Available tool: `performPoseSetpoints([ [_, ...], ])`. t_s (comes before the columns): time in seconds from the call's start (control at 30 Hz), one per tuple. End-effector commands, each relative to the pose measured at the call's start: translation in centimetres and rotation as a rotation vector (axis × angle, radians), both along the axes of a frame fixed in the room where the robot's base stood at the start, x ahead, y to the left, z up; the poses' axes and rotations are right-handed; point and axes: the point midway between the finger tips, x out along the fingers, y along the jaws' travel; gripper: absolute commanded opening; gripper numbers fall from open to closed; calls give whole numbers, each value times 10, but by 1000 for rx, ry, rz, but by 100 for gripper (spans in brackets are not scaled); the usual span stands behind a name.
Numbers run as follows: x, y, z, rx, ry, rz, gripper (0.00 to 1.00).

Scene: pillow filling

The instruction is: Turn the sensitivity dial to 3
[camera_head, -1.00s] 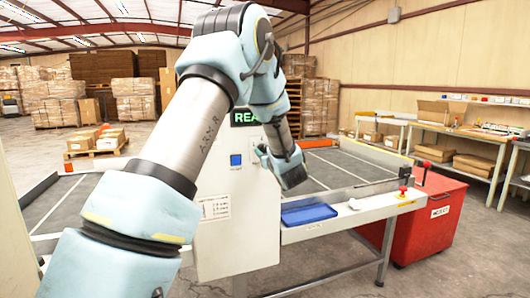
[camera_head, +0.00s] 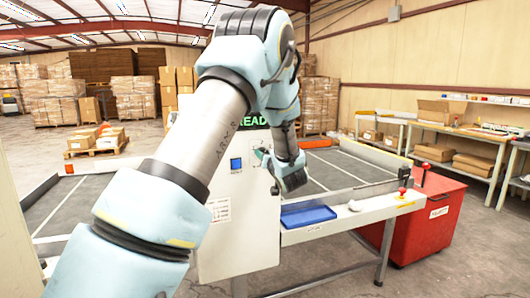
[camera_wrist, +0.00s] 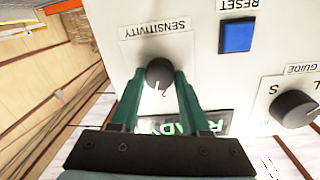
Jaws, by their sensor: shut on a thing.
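The sensitivity dial (camera_wrist: 159,73) is a round dark knob with a white pointer line on the white control panel. It shows upside down in the wrist view, under the label SENSITIVITY. My gripper (camera_wrist: 160,82) has its two green fingers on either side of the dial and is shut on it. The dial's pointer points toward the bottom of the wrist view, slightly left. The scale numbers around it are too small or covered to read. In the head view my gripper (camera_head: 262,155) meets the front of the white cabinet (camera_head: 240,225); the dial is hidden there.
A blue RESET button (camera_wrist: 236,36) and a second dark knob labelled GUIDE (camera_wrist: 293,108) are beside the dial on the panel. A lit READY display (camera_wrist: 185,124) lies partly behind the fingers. A blue tray (camera_head: 308,216) and red bin (camera_head: 432,225) stand to the right.

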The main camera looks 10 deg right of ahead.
Motion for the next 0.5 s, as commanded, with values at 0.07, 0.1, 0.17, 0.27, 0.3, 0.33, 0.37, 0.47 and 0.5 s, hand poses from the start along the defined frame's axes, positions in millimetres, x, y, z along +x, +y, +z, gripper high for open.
performPoseSetpoints([
  [0.07,-1,-1,3,74,11,-2,0],
  [0.1,-1,-2,3,112,15,-2,0],
  [0.17,-1,-2,3,170,24,-3,0],
  [0.27,-1,-2,3,258,35,-3,0],
  [0.3,-1,-1,3,293,39,-2,0],
  [0.33,-1,-2,3,318,43,-1,0],
  [0.37,-1,-2,3,342,46,-3,0],
  [0.47,-1,-2,3,415,55,-1,0],
  [0.5,-1,-2,3,443,58,-3,0],
])
